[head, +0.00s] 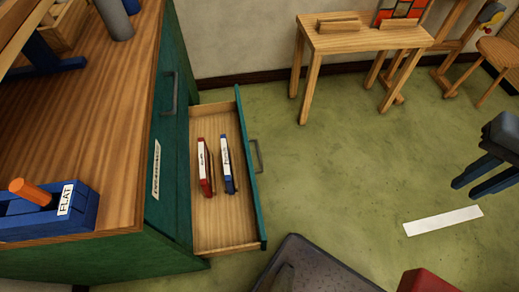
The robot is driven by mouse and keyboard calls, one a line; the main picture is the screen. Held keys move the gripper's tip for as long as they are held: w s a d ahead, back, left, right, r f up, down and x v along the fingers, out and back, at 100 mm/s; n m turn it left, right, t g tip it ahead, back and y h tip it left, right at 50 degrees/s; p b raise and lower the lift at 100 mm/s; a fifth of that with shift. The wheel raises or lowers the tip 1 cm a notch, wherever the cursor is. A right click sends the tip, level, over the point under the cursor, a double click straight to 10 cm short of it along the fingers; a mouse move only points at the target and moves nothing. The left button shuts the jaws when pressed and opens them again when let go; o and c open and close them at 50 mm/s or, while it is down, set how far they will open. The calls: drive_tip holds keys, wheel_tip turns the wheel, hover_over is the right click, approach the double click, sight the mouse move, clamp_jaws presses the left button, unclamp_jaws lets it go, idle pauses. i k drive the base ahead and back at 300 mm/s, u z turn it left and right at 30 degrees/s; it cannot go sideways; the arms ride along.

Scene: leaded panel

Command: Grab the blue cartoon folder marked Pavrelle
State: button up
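The blue folder (229,184) stands on edge in the open drawer (222,236) of a green cabinet. It has a white label whose writing is too small to read for sure. A red folder (209,188) with a white label stands just to its left, with a narrow gap between them. My gripper (468,188) is at the far right above the green floor, well away from the drawer. Its two dark blue fingers are apart with nothing visible between them.
The drawer front (247,165) stands between the folders and open floor. A wooden table (365,38) is at the back. A white strip (443,221) lies on the floor.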

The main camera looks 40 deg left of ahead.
sight(226, 158)
drive_tip(key=i, duration=1.6)
drive_tip(key=u, duration=3)
